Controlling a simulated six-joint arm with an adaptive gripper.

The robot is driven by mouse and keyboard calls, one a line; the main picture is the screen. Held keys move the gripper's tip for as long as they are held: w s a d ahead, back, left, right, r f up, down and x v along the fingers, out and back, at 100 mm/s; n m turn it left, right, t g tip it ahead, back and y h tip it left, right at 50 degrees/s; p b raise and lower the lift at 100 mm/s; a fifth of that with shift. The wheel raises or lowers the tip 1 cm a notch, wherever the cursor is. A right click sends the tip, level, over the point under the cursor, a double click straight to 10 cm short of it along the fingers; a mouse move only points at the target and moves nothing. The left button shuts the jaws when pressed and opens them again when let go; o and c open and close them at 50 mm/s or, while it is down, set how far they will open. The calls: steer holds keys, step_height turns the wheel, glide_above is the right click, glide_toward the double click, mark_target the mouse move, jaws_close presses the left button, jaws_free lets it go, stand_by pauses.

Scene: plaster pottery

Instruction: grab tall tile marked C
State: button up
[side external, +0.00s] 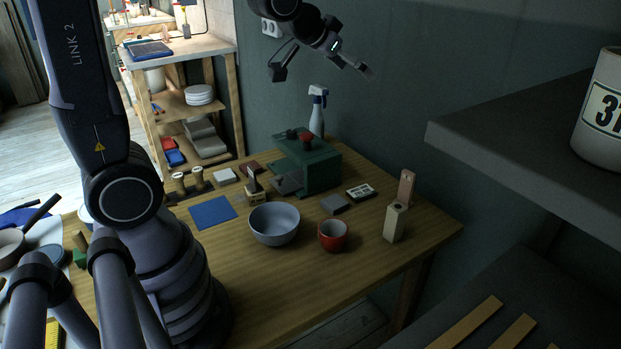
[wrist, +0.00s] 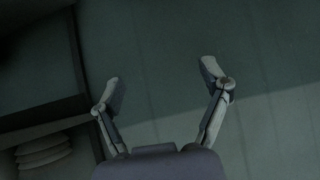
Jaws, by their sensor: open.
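No letter C is legible in either view. A tall pinkish upright piece (side external: 406,186) stands near the right end of the wooden table. A tall cream block (side external: 395,222) with a dark spot on top stands just in front of it. I cannot tell whether either is the tile marked C. My gripper (side external: 322,70) is high above the back of the table, in front of the green wall, far from both pieces. Its fingers are spread apart and empty, as the wrist view (wrist: 161,74) also shows. No tile shows in the wrist view.
A red cup (side external: 333,236) and a grey-blue bowl (side external: 274,224) stand left of the tall pieces. Behind are a green box-shaped device (side external: 322,168) and a spray bottle (side external: 317,115). A grey shelf (side external: 500,125) juts in at right. The table's front middle is clear.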

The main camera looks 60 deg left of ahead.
mark_target(407, 174)
steer(key=w+a+f+t, duration=0.2)
steer(key=w+f+t, duration=0.2)
steer(key=w+f, duration=0.9)
steer(key=w+f+t, duration=0.1)
steer(key=f, duration=0.5)
steer(key=w+f+t, duration=0.1)
steer(key=f, duration=0.5)
steer(key=w+f+t, duration=0.1)
steer(key=w+f, duration=0.1)
steer(key=f, duration=0.5)
steer(key=shift+a+t, duration=0.2)
steer(key=shift+t, duration=0.2)
steer(key=w, duration=0.6)
steer(key=shift+w, duration=0.35)
steer(key=shift+c, duration=0.2)
